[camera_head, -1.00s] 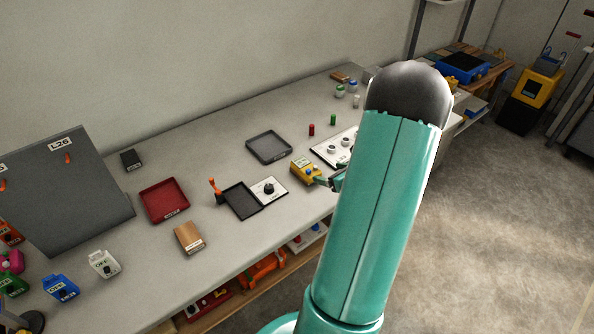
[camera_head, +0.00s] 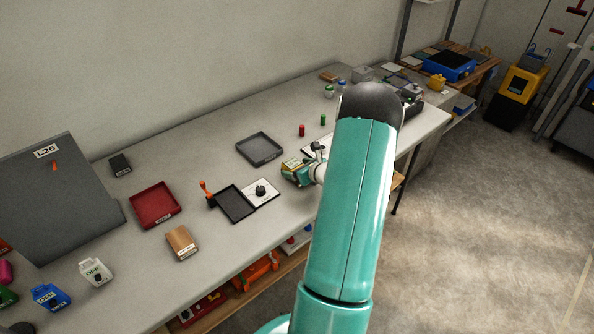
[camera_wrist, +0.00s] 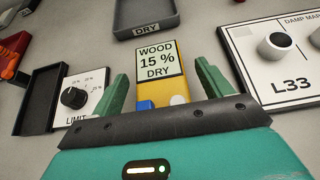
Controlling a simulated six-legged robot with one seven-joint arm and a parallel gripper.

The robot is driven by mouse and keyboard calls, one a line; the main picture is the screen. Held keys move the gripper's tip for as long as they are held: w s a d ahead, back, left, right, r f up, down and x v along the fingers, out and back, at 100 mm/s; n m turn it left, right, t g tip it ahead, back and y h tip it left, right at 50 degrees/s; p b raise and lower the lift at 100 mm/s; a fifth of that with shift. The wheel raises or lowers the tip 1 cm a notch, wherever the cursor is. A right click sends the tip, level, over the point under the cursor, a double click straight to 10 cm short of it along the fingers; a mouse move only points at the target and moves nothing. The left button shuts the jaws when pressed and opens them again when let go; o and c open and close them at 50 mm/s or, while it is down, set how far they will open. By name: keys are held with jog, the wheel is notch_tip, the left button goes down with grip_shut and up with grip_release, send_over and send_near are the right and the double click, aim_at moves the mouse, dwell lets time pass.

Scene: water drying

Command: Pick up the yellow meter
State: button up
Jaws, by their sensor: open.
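The yellow meter (camera_wrist: 178,90) lies on the bench, with a white label reading "WOOD 15 % DRY" and a blue button at its near end. In the head view the meter (camera_head: 290,163) is partly hidden by my gripper (camera_head: 302,174). In the wrist view my gripper (camera_wrist: 162,72) is open, with one green finger on each side of the meter. A gap shows between each finger and the meter. The meter's near end is hidden behind the gripper body.
A grey tray marked DRY (camera_wrist: 146,28) lies just beyond the meter. The LIMIT dial panel (camera_wrist: 92,82) is to the left, and the white L33 panel (camera_wrist: 285,85) is close on the right. A red tray (camera_head: 155,208) lies farther left on the bench.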

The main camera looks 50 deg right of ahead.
aim_at(297, 167)
jog(key=shift+w+f, duration=0.1)
jog(key=shift+w, duration=0.1)
jog(key=c, duration=1.3)
jog(key=shift+r, duration=0.55)
notch_tip(297, 167, up, 3)
jog(key=shift+f, duration=0.2)
jog(key=s+a+r, duration=0.2)
jog(key=r, duration=0.1)
jog(key=s+a+r, duration=0.1)
jog(key=r, duration=0.1)
jog(key=shift+s, duration=0.2)
jog(key=s+a+r, duration=0.1)
jog(key=s+a, duration=0.1)
jog(key=s+a+r, duration=0.3)
jog(key=s+a, duration=0.1)
jog(key=s, duration=0.1)
jog(key=shift+a+r, duration=0.2)
jog(key=shift+a, duration=0.05)
jog(key=shift+w, duration=0.15)
